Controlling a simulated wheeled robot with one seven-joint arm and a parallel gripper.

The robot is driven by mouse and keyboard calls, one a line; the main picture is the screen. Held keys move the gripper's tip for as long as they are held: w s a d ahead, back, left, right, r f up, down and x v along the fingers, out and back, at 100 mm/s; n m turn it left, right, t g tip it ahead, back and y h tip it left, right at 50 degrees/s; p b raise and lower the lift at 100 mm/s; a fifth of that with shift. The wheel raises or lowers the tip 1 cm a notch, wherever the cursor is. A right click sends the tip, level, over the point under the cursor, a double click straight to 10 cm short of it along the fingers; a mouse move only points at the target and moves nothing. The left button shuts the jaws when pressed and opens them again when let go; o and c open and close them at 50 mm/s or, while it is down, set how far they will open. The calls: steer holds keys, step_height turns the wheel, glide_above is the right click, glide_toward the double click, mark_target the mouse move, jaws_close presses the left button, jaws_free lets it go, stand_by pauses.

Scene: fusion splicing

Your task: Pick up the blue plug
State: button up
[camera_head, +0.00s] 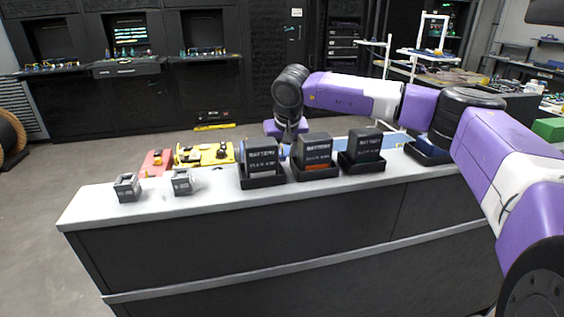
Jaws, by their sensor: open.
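I cannot make out the blue plug for certain. A tiny blue patch shows just below my gripper, between the left battery (262,158) and the middle battery (314,150), too small to identify.
Two small metal boxes (127,187) (181,181) stand at the left. Yellow fixtures (206,154) and a red piece (156,162) lie behind. The counter's front left is clear.

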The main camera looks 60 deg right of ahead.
mark_target(282, 155)
steer(key=shift+d+f, duration=0.1)
steer(key=shift+f, duration=0.15)
jaws_close()
steer(key=shift+r, duration=0.1)
step_height(282, 155, up, 20)
steer(key=p, duration=0.1)
stand_by(0.5)
steer(key=c, duration=0.7)
jaws_free()
steer(key=shift+w, duration=0.1)
jaws_close()
